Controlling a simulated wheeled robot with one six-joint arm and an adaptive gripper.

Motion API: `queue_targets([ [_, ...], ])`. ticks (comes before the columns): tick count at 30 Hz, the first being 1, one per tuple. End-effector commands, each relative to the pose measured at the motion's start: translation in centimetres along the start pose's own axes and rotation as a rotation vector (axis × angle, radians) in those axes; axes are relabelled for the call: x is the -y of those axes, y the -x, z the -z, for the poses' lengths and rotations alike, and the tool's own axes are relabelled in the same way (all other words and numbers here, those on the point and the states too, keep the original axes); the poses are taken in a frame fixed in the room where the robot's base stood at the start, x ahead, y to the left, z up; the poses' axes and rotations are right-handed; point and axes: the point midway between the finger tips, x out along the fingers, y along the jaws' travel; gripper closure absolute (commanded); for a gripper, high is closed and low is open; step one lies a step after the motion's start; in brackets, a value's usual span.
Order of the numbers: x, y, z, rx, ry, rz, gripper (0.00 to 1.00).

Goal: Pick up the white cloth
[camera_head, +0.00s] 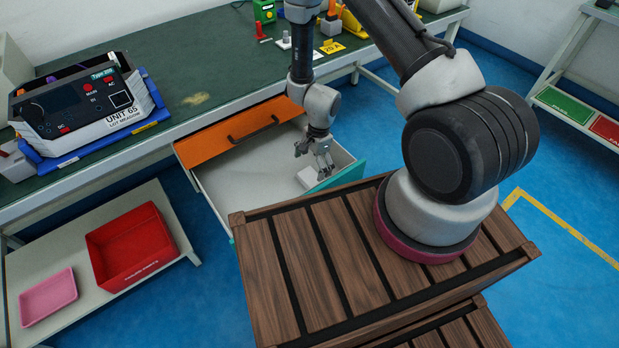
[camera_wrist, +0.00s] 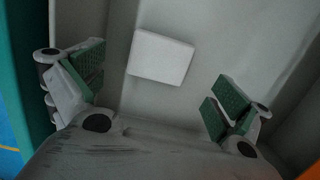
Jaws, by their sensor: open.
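The white cloth (camera_wrist: 160,57) is a small folded rectangular pad lying flat on the pale floor of the open drawer. In the head view the cloth (camera_head: 308,177) lies near the drawer's right end, partly hidden by my gripper. My gripper (camera_head: 318,160) reaches down into the drawer just above and beside the cloth. In the wrist view my gripper (camera_wrist: 158,98) is open, its green-padded fingers wide apart, with the cloth between and slightly beyond them. Nothing is held.
A green-topped bench (camera_head: 210,65) runs behind the drawer, carrying a test unit (camera_head: 85,105) in a blue tray. A red tray (camera_head: 130,245) and a pink tray (camera_head: 47,296) lie on the lower shelf (camera_head: 85,222). Drawer walls surround my gripper closely.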

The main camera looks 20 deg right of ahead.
Motion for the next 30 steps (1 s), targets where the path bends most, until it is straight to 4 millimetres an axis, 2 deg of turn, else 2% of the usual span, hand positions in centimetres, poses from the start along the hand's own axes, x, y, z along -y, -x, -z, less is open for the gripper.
queue_targets([
  [9, 0.2, -4.6, 0.0, 0.0, 0.0, 0.0, 0.0],
  [18, 0.2, -5.2, 0.0, 0.0, 0.002, 0.001, 0.0],
  [25, 0.2, -5.2, 0.0, 0.0, 0.002, 0.001, 0.42],
  [30, 0.2, -5.2, 0.0, 0.0, 0.002, 0.001, 0.45],
])
